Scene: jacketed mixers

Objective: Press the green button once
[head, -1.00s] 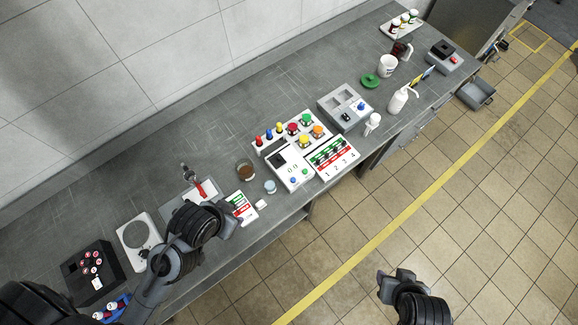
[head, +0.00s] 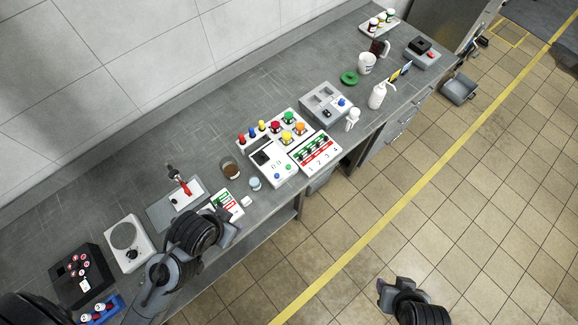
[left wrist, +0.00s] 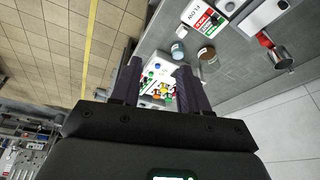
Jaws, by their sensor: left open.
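A small green button also shows on the panel's lower front. My left gripper (head: 226,222) is at the bench's front edge, left of the panel and apart from it. In the left wrist view the panel (left wrist: 161,60) shows between the two open, empty fingers (left wrist: 157,82). My right gripper (head: 396,290) is over the floor at the lower right, far from the panel; its finger gap is unclear.
A row of coloured knobs (head: 252,133) stands along the panel's back left. A brown jar (head: 230,168) and a small blue-lidded jar (head: 254,183) stand between the left gripper and panel.

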